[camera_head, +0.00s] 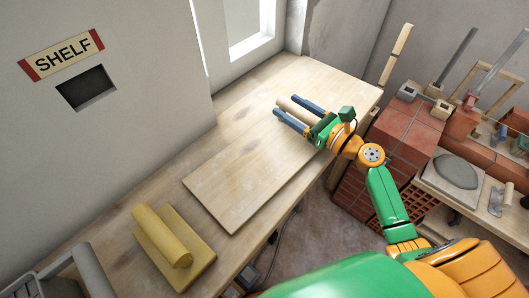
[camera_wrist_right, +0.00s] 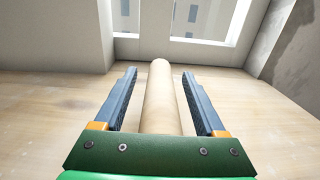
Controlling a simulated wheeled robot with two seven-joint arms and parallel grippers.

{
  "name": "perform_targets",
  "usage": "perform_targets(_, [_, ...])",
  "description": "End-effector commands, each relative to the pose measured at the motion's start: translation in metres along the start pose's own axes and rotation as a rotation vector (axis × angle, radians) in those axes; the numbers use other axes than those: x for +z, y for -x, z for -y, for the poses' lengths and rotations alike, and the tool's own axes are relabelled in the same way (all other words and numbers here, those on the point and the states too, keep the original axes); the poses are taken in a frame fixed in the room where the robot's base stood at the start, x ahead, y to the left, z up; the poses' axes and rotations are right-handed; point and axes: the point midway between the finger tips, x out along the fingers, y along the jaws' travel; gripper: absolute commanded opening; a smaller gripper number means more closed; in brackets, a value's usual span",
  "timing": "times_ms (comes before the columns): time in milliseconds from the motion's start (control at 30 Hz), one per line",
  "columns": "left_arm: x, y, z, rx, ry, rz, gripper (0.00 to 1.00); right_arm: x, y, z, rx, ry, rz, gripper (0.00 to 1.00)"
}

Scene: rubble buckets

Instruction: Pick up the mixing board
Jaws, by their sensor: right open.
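The mixing board (camera_head: 235,180) is a flat, pale wooden board lying on the wooden bench, its near corner toward the bench's front edge. A pale round wooden bar (camera_head: 293,110) lies at its upper part; I cannot tell whether it is fixed to the board. My right gripper (camera_head: 284,107) is open over the board, with one blue finger on each side of the bar. In the right wrist view the bar (camera_wrist_right: 160,95) runs lengthwise between the two fingers, with a gap on both sides. My left gripper is not in view.
A yellow float (camera_head: 168,240) sits on the near bench. Grey objects (camera_head: 88,270) stand at the lower left. A wall with a SHELF sign (camera_head: 62,54) and a window bound the bench. Red bricks (camera_head: 385,150) and a side table with a grey mound (camera_head: 455,172) are at the right.

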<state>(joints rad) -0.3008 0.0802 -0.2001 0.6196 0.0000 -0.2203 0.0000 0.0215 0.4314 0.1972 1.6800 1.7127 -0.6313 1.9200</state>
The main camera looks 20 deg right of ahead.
Motion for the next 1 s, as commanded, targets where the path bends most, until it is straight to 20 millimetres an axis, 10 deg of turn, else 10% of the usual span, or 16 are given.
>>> perform_targets(300, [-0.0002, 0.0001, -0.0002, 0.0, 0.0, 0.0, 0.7, 0.0001, 0.0004, 0.0001, 0.0, 0.001, 0.0, 0.0])
perform_targets(1000, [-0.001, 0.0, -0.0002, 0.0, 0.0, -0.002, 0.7, -0.0002, 0.0005, 0.0002, 0.0, 0.001, -0.001, 0.0])
